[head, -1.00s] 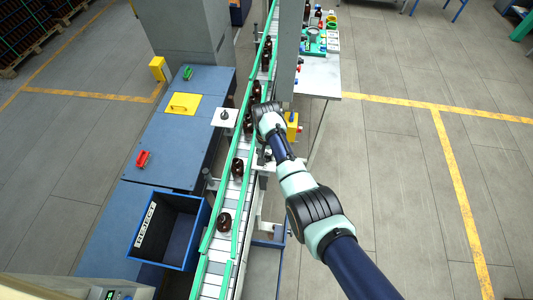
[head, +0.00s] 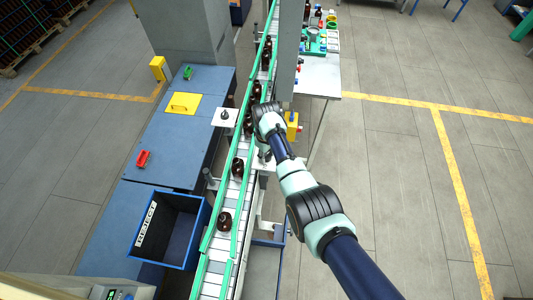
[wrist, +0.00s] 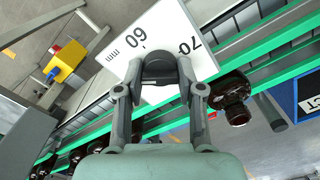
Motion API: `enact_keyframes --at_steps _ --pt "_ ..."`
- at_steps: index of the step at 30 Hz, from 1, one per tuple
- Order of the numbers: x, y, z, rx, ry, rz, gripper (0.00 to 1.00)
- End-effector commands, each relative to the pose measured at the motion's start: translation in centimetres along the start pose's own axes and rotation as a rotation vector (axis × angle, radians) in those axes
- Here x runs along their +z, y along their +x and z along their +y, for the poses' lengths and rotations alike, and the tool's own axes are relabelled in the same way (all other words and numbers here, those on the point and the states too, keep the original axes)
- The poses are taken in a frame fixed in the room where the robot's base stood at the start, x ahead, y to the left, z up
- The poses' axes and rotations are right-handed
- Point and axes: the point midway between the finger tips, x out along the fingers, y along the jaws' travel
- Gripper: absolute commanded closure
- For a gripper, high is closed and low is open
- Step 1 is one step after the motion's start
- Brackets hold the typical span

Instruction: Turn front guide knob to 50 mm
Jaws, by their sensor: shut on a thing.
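A dark round knob (wrist: 158,70) sits over a white scale plate (wrist: 175,32) in the wrist view. The plate shows the numbers 60 and 70 and the letters mm. My gripper (wrist: 158,88) is shut on the knob, with one finger on each side of it. The knob's pointer is not visible, so its exact reading cannot be told. In the head view my wrist is beside the right rail of the conveyor (head: 230,195), and it mostly hides the fingers and knob.
Amber bottles (head: 224,220) stand in a line between green guide rails. Another plate with a knob (head: 224,116) is on the left side. A blue reject bin (head: 200,212) stands at lower left. A yellow box (wrist: 66,60) is beside the plate.

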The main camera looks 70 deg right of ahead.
Motion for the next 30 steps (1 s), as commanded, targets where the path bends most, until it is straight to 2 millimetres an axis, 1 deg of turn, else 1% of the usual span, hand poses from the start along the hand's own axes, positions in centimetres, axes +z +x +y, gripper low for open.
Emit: enact_keyframes --at_steps 9,15,21,30 --pt "-0.04 -0.23 0.03 0.000 -0.289 0.000 0.97" --pt "-0.05 -0.23 0.04 0.000 -0.437 0.000 0.97" --pt "-0.05 -0.23 0.04 0.000 -0.539 0.000 0.97" --pt "-0.06 -0.24 0.04 0.001 -0.606 0.000 0.97"
